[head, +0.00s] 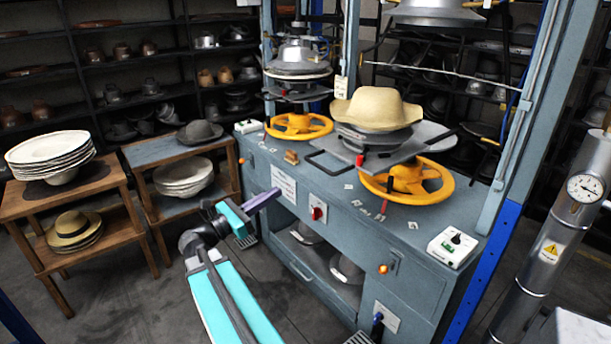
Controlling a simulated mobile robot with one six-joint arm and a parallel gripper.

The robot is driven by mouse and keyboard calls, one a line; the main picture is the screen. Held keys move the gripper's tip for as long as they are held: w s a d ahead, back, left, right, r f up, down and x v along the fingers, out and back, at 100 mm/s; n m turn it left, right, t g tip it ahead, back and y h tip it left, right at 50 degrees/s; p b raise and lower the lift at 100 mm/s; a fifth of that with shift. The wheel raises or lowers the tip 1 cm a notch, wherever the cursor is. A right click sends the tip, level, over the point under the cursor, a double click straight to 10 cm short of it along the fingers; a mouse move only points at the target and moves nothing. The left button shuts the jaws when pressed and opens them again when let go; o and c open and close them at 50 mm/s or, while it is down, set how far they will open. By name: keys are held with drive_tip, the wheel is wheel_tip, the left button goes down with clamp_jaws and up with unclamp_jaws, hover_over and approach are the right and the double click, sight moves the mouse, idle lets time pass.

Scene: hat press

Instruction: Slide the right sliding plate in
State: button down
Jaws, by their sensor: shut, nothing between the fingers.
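The right sliding plate (418,157) is a flat grey plate on the right press. It juts out over the front of the blue-grey bench, above a yellow handwheel (407,181). Its black loop handle (321,164) points to the left and front. A tan felt hat (376,107) sits on the grey form on the plate. My gripper (275,193) is shut and empty, with its purple fingers in front of the bench, left of and below the handle and apart from it.
The bench (350,215) carries a second yellow handwheel (299,127) under the left press and a white control box (452,246) at right. Blue-grey posts (525,110) flank the right press. Wooden tables with hats (62,200) stand at left. Floor is free between.

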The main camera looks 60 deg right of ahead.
drive_tip(key=shift+d, duration=0.1)
drive_tip(key=p+x, duration=0.4)
drive_tip(key=x, duration=0.8)
drive_tip(key=shift+s+d+r+p, duration=0.1)
drive_tip(key=shift+d+r+p, duration=0.05)
drive_tip(key=shift+p, duration=0.15)
drive_tip(key=shift+s+d, duration=0.25)
drive_tip(key=shift+d, duration=0.45)
